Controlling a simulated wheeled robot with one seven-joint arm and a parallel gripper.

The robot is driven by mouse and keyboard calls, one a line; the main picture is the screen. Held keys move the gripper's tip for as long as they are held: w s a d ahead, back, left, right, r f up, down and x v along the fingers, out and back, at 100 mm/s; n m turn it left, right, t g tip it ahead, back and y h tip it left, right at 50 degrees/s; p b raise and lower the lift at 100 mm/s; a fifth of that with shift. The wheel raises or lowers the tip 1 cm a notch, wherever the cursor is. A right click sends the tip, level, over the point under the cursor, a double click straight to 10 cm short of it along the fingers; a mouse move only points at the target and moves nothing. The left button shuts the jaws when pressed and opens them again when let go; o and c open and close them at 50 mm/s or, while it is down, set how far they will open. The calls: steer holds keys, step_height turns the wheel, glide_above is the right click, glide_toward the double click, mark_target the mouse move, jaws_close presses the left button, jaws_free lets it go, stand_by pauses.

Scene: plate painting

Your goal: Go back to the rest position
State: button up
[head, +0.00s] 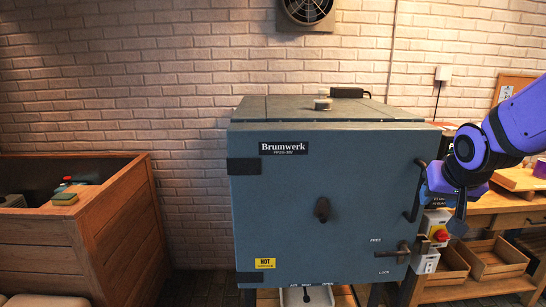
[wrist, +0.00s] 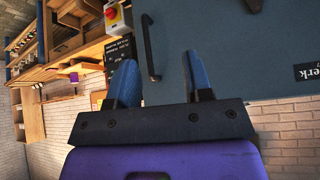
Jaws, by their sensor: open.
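My gripper (head: 459,215) is at the right of the head view, beside the right edge of the blue-grey Brumwerk kiln (head: 300,190). In the wrist view my gripper (wrist: 160,82) shows two blue fingers spread apart with nothing between them. The kiln door's dark bar handle (wrist: 151,48) shows just beyond the fingers, apart from them. The same handle (head: 415,192) is left of my gripper in the head view. The kiln door looks shut, with a latch lever (head: 402,251) low on its right side.
A red and yellow switch box (head: 439,235) is mounted right of the kiln. A wooden bench (head: 500,205) with trays (head: 490,258) below stands at the right. A wooden-sided bin (head: 105,215) stands at the left. Floor shows between bin and kiln.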

steer(key=s+a+r+n, duration=0.1)
steer(key=s+r, duration=0.1)
steer(key=s, duration=0.4)
steer(key=s+a+r+n+g+y, duration=0.1)
steer(key=s+r, duration=0.2)
steer(key=s, duration=0.4)
steer(key=s+a+r, duration=0.2)
steer(key=s, duration=0.4)
steer(key=shift+s+r+n+g, duration=0.3)
steer(key=shift+s+n, duration=0.1)
stand_by(0.7)
